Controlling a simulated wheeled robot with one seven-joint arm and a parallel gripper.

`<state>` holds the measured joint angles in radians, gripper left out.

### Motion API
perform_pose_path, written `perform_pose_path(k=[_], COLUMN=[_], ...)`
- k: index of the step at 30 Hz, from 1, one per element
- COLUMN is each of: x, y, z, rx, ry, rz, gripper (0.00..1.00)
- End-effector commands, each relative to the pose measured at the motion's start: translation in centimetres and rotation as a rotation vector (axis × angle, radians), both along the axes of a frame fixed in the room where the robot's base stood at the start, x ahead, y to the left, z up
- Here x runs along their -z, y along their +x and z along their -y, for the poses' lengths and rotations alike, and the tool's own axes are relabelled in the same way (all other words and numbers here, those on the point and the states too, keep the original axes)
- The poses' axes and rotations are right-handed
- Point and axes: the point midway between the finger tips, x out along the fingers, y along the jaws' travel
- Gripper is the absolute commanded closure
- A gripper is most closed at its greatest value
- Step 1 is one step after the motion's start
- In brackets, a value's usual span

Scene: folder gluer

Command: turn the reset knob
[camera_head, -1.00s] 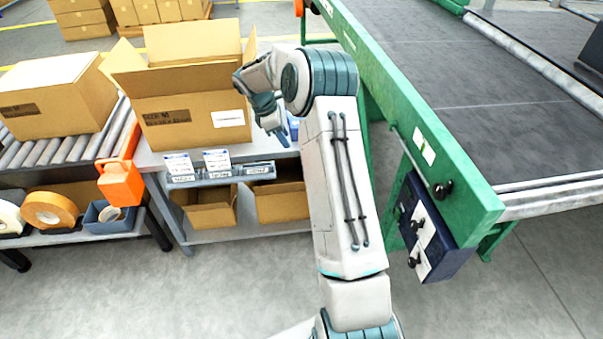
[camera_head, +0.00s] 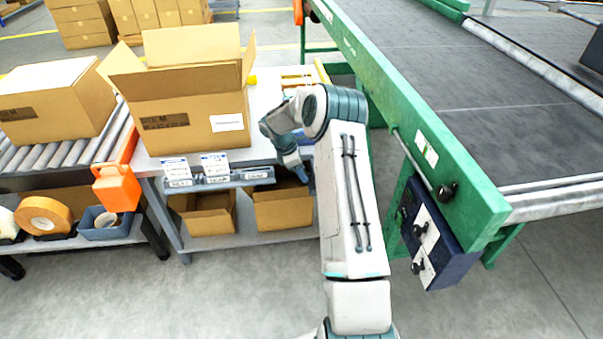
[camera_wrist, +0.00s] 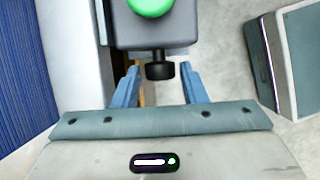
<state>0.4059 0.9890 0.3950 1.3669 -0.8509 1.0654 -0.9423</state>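In the wrist view, a black knob (camera_wrist: 160,70) sticks out from a grey box (camera_wrist: 152,32) with a green button (camera_wrist: 150,6). My gripper (camera_wrist: 159,78) is open, its two blue fingers on either side of the knob with a visible gap at each side. In the head view, my gripper (camera_head: 305,178) points down by the table's right end; the grey box is not visible there. A dark blue control box (camera_head: 455,268) under the green frame bears an upper black knob (camera_head: 421,231) and a lower one (camera_head: 417,268). No readable label marks the reset knob.
The green conveyor frame (camera_head: 470,208) runs along the right, with another black knob (camera_head: 447,191) on its side. A table with an open carton (camera_head: 190,118) stands at left. An orange jug (camera_head: 116,187) hangs near its corner. Floor in front is clear.

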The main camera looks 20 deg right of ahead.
Motion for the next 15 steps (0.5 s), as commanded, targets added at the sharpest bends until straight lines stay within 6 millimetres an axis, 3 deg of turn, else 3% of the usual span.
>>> perform_pose_path(k=[11, 15], x=[0.61, 0.59], y=[-0.09, -0.09], z=[0.24, 0.24], rx=[0.0, 0.0], ry=[0.001, 0.0], rz=[-0.001, -0.001], gripper=[0.61, 0.92])
